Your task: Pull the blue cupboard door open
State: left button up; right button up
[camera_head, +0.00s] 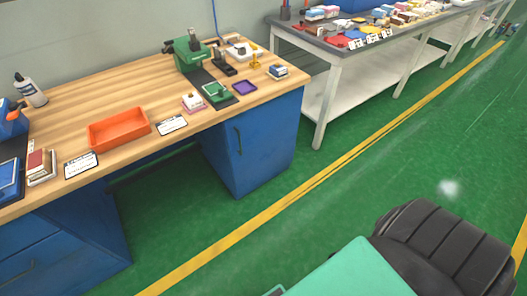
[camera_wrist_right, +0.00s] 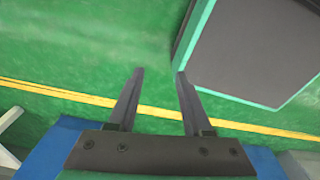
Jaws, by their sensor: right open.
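The blue cupboard (camera_head: 222,161) stands under the right end of the wooden workbench. Its blue door (camera_head: 265,142) looks shut in the head view. A dark upright handle (camera_head: 239,140) sits near the door's left edge. My right gripper (camera_wrist_right: 161,72) shows only in the right wrist view. Its two dark fingers are apart with only green floor between and beyond them, so it is open and empty. I see no handle near it there. My left gripper is in neither view.
The workbench (camera_head: 100,101) carries an orange tray (camera_head: 118,130), a green machine (camera_head: 190,52) and small items. A second blue unit (camera_head: 68,240) stands at lower left. A white-legged table (camera_head: 329,100) stands right of the cupboard. Green floor (camera_head: 310,215) before the door is clear.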

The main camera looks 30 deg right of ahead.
aim_at(261, 139)
jog(key=z, duration=1.35)
